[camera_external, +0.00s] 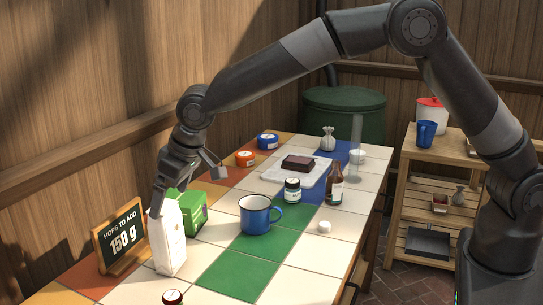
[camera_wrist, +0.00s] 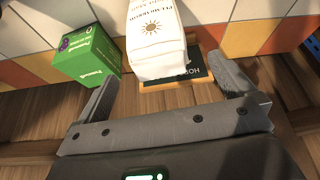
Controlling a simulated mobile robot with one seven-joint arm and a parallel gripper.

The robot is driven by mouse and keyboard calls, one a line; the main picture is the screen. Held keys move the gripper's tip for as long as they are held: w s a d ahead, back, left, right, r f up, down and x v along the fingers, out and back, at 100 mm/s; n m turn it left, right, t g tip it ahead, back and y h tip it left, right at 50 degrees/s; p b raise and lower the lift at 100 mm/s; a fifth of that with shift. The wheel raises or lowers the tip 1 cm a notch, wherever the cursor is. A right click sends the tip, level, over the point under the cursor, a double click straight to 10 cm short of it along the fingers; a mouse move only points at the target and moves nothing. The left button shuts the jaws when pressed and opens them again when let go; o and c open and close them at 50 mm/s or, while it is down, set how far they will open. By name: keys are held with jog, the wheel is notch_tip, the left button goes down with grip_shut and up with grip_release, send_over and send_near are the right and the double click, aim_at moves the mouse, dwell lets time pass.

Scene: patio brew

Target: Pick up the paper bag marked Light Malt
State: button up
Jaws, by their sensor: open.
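A white paper bag (camera_external: 168,240) stands upright on the tiled table near its left side. In the wrist view the bag (camera_wrist: 157,35) shows a sun mark, but I cannot read its name clearly. My gripper (camera_external: 182,188) is open and empty, pointing down close to the top of the bag. In the wrist view the bag lies ahead of and between the spread fingers of my gripper (camera_wrist: 168,78). Whether a finger touches it, I cannot tell.
A green box (camera_external: 193,212) stands close beside the bag. A "Hops to add 150 g" board (camera_external: 122,237) stands at its left. Green tiles in front are clear.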

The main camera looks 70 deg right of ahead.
aim_at(165, 206)
jog(key=shift+w+x, duration=0.15)
jog(key=shift+x, duration=1.45)
jog(key=shift+w+x, duration=0.1)
jog(key=shift+x, duration=1.5)
jog(key=shift+d+r, duration=0.1)
jog(key=shift+c, duration=0.5)
jog(key=shift+r, duration=0.1)
jog(key=c, duration=1.8)
